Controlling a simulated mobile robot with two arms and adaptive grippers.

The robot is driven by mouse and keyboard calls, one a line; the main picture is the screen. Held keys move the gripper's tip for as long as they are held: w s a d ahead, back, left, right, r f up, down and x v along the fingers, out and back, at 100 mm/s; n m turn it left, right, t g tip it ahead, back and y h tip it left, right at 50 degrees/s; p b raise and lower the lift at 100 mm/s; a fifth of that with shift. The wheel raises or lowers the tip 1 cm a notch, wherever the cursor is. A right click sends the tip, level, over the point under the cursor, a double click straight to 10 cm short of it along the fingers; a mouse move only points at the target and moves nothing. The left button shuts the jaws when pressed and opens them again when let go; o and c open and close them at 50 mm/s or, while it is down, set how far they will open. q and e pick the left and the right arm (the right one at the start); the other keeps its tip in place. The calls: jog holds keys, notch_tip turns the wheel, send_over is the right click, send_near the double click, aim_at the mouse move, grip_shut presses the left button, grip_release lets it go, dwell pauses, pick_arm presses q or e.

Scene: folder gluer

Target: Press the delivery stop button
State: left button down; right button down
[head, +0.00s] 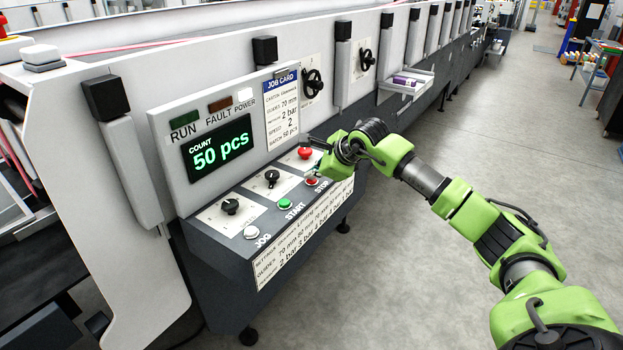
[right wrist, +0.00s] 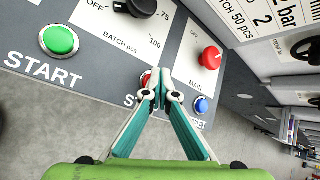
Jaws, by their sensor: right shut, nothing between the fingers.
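The red STOP button (head: 311,181) is on the sloped control panel, to the right of the green START button (head: 285,204). In the right wrist view the STOP button (right wrist: 147,78) is mostly hidden behind my fingers, with a sliver of red showing. My right gripper (head: 319,172) is shut and empty, its fingertips at the STOP button. In the right wrist view the closed tips (right wrist: 160,82) cover part of the STOP label. I cannot tell whether they touch the button. My left gripper is not in view.
A blue RESET button (right wrist: 201,105) sits close to the right of my fingers. A red mushroom knob (head: 304,152) and black selector knobs (head: 271,177) stand behind on the panel. The display (head: 218,148) reads 50 pcs. Open floor lies right of the machine.

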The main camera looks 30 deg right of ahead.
aim_at(313, 181)
jog(key=shift+d+r+p, duration=0.1)
jog(key=shift+r+p, duration=0.2)
jog(key=shift+r, duration=0.4)
jog(key=shift+r, duration=0.2)
jog(key=shift+r+p, duration=1.5)
jog(key=shift+r, duration=0.85)
